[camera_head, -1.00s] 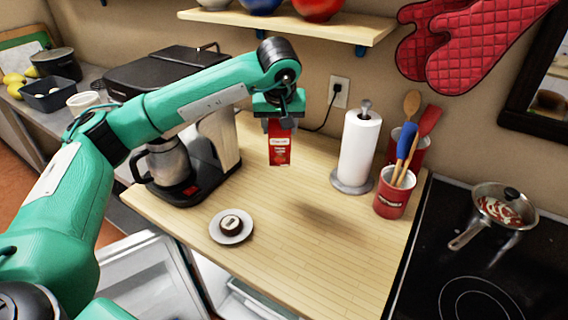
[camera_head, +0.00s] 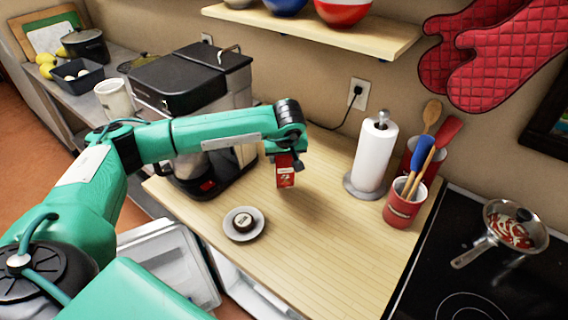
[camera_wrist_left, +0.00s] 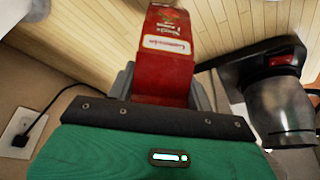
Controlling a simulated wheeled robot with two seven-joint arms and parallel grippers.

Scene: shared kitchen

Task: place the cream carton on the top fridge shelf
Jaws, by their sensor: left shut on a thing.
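The cream carton (camera_head: 285,176) is a small red box with a white label. My left gripper (camera_head: 286,157) is shut on its upper part and holds it upright above the wooden counter, between the coffee machine and the paper towel roll. In the left wrist view the carton (camera_wrist_left: 168,55) sits between the fingers of the left gripper (camera_wrist_left: 165,88). The fridge (camera_head: 165,262) shows below the counter at the lower left, with its door open; its top shelf is not clearly seen. My right gripper is not in view.
A black coffee machine (camera_head: 190,80) stands left of the carton. A small plate (camera_head: 258,231) with a dark cake lies near the counter's front edge. A paper towel roll (camera_head: 373,158) and a red utensil crock (camera_head: 404,208) stand right. The counter's middle is clear.

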